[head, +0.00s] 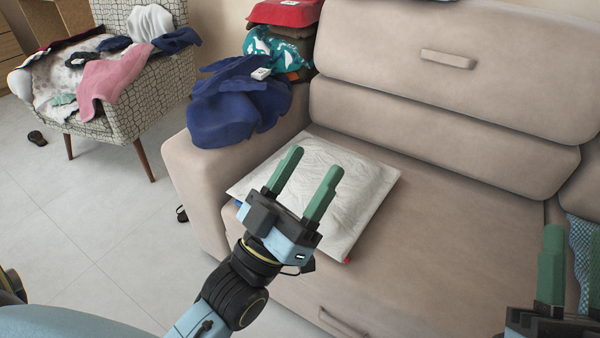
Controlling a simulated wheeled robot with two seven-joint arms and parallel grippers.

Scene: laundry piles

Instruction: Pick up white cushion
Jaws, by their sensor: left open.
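The white cushion (362,190) lies flat on the seat of the beige sofa (470,225), close to the left armrest. Small bits of red and blue show at its front edge. My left gripper (311,172) is open and empty, with its two green fingers over the cushion in the picture. It hides part of the cushion's middle and front; I cannot tell whether it touches. My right gripper (552,262) is partly in view at the lower right edge.
Blue cloth (235,105) drapes over the left armrest, beside stacked folded clothes (275,50). A patterned armchair (125,110) holds more clothes at the upper left. A blue patterned cloth (582,255) is at the right. The seat right of the cushion is clear.

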